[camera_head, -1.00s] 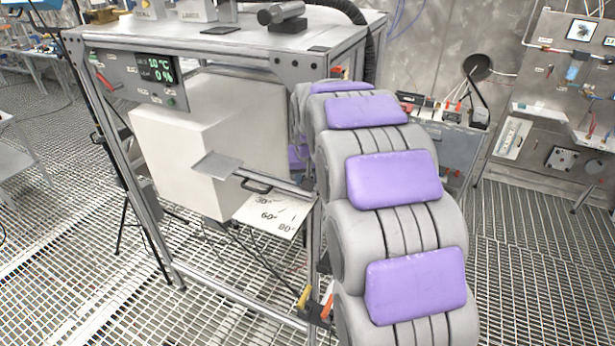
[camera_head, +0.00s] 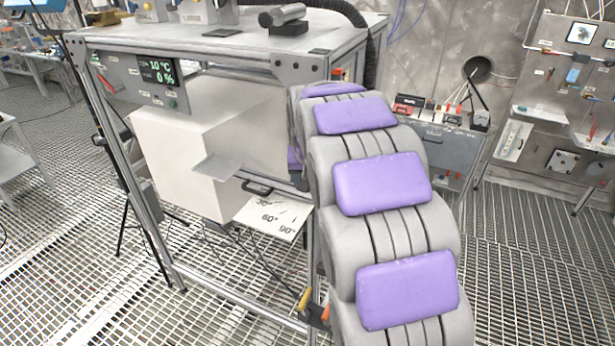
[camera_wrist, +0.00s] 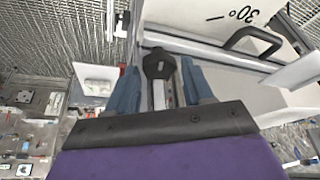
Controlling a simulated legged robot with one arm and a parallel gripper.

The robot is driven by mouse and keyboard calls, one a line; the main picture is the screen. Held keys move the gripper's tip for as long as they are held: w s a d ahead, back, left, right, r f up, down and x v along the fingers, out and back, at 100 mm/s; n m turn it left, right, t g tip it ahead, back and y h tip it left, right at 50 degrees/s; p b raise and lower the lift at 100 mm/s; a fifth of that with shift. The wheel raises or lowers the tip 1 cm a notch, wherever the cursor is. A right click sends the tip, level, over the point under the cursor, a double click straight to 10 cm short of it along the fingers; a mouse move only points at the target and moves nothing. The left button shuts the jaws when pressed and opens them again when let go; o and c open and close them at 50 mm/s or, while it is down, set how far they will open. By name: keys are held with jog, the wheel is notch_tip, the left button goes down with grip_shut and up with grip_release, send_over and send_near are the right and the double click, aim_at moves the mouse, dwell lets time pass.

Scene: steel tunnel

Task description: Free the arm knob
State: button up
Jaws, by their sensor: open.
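A black knob (camera_wrist: 158,63) on a metal bar shows in the wrist view. My gripper (camera_wrist: 160,78) is open, with one blue finger on each side of the knob. I cannot tell whether either finger touches it. A black handle (camera_wrist: 252,42) sits to the right, by a white angle plate (camera_wrist: 205,18) marked 30°. In the head view, the handle (camera_head: 257,187) and the plate with its angle marks (camera_head: 272,217) are at the front of the metal frame. My arm hides the knob and my gripper there.
The metal-framed bench (camera_head: 230,42) holds a large white box (camera_head: 185,160) and a display panel (camera_head: 155,80). A flat metal piece (camera_head: 217,166) juts out beside the handle. A grey case (camera_head: 440,145) stands behind my arm. Open grating floor (camera_head: 530,240) lies to the right.

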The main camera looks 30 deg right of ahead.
jog(key=shift+r, duration=0.1)
jog(key=v, duration=1.7)
jog(key=shift+a, duration=0.1)
jog(key=s+a+f+n+g+y+b, duration=0.1)
jog(key=s+a+f+b, duration=0.5)
jog(key=s+f, duration=1)
jog(key=s+a+f+n+g+b, duration=0.3)
jog(key=s+a+f+g+b, duration=0.2)
jog(key=s+f, duration=1.1)
jog(key=s+a, duration=0.2)
jog(key=a, duration=0.1)
jog(key=shift+s+n+y+b, duration=0.2)
jog(key=shift+n+y+b, duration=0.2)
